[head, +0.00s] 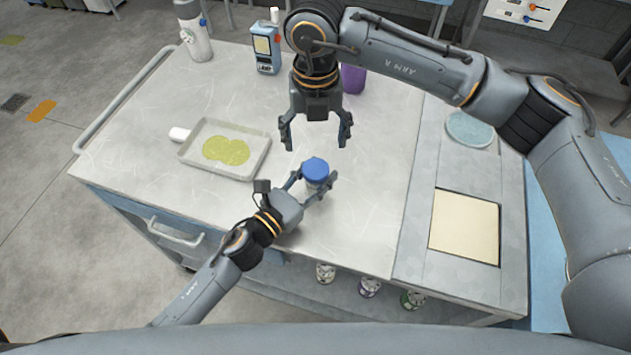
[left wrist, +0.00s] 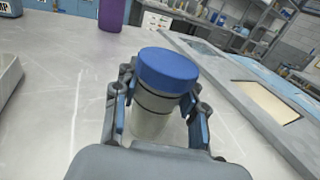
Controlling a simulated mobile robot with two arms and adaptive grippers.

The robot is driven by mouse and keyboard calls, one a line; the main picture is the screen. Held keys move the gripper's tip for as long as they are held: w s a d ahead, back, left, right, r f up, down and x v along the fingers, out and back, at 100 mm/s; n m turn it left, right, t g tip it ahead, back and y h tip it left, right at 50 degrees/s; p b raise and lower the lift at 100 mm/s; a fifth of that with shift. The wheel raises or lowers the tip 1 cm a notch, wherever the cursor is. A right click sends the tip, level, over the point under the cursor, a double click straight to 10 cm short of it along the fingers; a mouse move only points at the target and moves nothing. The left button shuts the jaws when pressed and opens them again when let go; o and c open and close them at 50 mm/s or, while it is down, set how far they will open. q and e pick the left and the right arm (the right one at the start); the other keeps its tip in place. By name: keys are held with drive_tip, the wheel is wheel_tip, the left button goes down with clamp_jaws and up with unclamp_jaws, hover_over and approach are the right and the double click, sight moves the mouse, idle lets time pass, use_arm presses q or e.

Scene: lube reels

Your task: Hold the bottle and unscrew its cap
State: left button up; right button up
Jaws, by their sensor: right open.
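The bottle (head: 316,187) stands upright on the bench, with a pale body and a wide blue cap (head: 315,170) on it. In the left wrist view the bottle (left wrist: 155,118) and its blue cap (left wrist: 167,68) fill the middle. My left gripper (head: 313,184) has one finger on each side of the bottle's body below the cap, and its fingertips appear to press on it. The fingers (left wrist: 160,100) also show there. My right gripper (head: 316,137) points down, open and empty, above and behind the cap, apart from it.
A tray (head: 190,158) with yellow-green round shapes lies to the left. A white bottle (head: 194,38), a blue device (head: 266,55) and a purple container (head: 352,78) stand at the back. A cream panel (head: 464,228) and a pale round disc (head: 469,129) are on the right. Bench around the bottle is clear.

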sight(316, 168)
use_arm(q)
clamp_jaws()
use_arm(e)
drive_tip(key=m, duration=0.8)
drive_tip(key=shift+m, duration=0.3)
drive_tip(key=shift+f, duration=0.15)
drive_tip(key=shift+m, duration=0.3)
drive_tip(key=shift+f, duration=3.85)
